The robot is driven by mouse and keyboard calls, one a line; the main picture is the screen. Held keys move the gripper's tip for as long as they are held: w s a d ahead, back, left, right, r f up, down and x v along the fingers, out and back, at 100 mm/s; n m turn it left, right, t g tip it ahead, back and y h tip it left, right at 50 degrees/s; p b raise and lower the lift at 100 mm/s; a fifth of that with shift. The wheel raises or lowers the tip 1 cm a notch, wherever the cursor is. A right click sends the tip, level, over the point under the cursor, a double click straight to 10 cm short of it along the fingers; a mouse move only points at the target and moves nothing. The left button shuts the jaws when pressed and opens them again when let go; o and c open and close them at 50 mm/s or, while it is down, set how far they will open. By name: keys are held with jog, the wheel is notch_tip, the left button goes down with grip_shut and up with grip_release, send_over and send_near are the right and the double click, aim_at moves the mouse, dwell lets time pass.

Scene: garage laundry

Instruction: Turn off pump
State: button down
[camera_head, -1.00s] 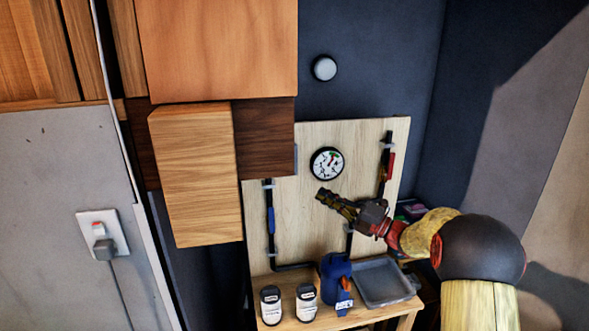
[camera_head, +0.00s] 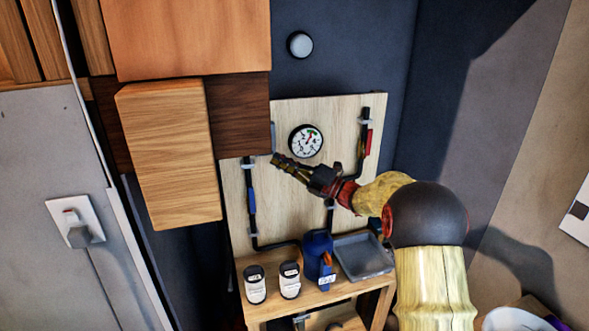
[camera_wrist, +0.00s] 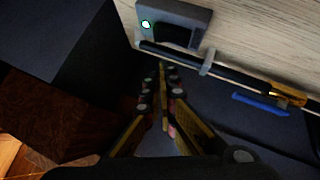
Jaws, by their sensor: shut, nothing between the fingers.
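A blue pump-like body (camera_head: 318,256) with an orange part stands on the wooden bench below a pale board (camera_head: 285,205). A round gauge (camera_head: 305,141) and black pipes are mounted on the board. A small grey box (camera_wrist: 176,20) with a lit pale-green spot sits on the board in the wrist view; I cannot tell if it is the pump's switch. My gripper (camera_head: 275,160) is shut and empty, in front of the board, below and left of the gauge. In the wrist view its fingers (camera_wrist: 166,72) point towards the area below the grey box, apart from it as far as I see.
Wooden cabinets (camera_head: 165,155) stand close left of the board. A wall socket with a plug (camera_head: 77,228) is at far left. A blue-handled pipe (camera_head: 252,200) runs down the board.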

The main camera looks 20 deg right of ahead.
jog(key=w, duration=0.1)
jog(key=w+r, duration=0.1)
jog(key=w, duration=0.1)
jog(key=w+a+r, duration=0.1)
jog(key=shift+w, duration=0.4)
jog(key=shift+a+r, duration=0.1)
